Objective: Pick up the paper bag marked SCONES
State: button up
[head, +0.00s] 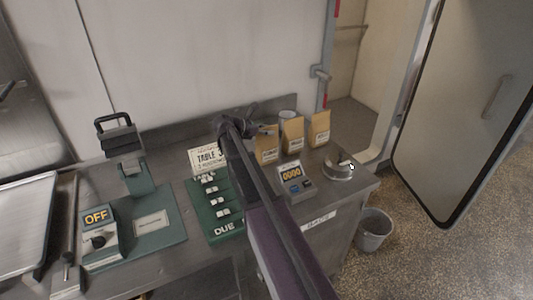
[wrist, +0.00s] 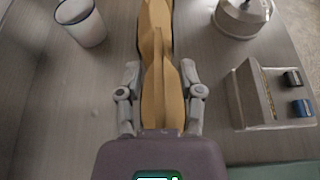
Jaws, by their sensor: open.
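Three brown paper bags stand in a row at the back right of the metal counter: a left bag (head: 267,150), a middle bag (head: 292,135) and a right bag (head: 320,128). Each has a pale label, too small to read, so I cannot tell which says SCONES. In the wrist view my gripper (wrist: 160,78) is open, with one finger on each side of the nearest bag (wrist: 162,100). Whether the fingers touch it is unclear. Another bag (wrist: 153,38) stands just beyond. The arm partly hides the left bag in the head view.
A white cup (wrist: 80,22) stands near the bags. A green board (head: 215,210) lies left. A bin (head: 374,229) stands on the floor.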

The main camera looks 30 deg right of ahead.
grip_shut()
jog(key=shift+r, duration=0.2)
dwell(0.5)
notch_tip(320, 180, up, 10)
jog(key=p, duration=1)
jog(key=shift+f, duration=0.2)
